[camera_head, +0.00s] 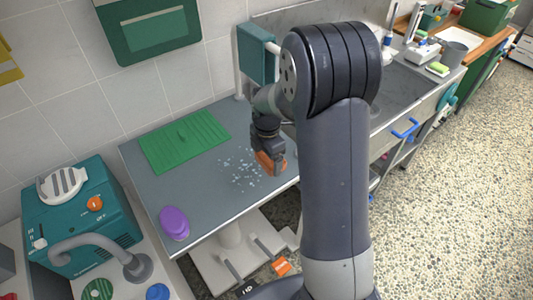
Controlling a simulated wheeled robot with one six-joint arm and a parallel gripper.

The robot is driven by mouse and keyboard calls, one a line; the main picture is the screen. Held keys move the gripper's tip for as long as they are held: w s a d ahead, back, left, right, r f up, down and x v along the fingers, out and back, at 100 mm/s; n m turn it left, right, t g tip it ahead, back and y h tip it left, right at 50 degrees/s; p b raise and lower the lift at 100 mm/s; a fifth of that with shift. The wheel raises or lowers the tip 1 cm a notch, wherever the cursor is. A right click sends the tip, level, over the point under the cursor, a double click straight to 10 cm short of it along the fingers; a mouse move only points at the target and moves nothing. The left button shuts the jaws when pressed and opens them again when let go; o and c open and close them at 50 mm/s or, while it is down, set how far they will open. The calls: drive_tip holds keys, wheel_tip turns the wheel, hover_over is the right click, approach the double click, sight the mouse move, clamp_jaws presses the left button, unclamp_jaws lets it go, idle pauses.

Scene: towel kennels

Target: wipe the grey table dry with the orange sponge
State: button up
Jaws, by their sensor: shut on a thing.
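The grey table (210,205) stands against the tiled wall, left of my arm. A patch of small pale droplets (238,170) lies on the middle of its top. My gripper (268,155) points down at the right of the patch. It is shut on the orange sponge (266,163), which is low at the tabletop beside the droplets. I cannot tell whether the sponge touches the surface. My own arm hides the table's right side and part of the gripper.
A green mat (185,140) lies at the table's back left, and a purple oval thing (173,222) at its front left corner. A teal machine (85,215) stands to the left. A sink counter (405,90) is behind my arm. Speckled floor at right is clear.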

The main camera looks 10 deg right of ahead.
drive_tip(key=shift+f+b, duration=1.85)
drive_tip(key=shift+f, duration=1.05)
drive_tip(key=shift+f+b, duration=0.75)
drive_tip(key=shift+f, duration=0.2)
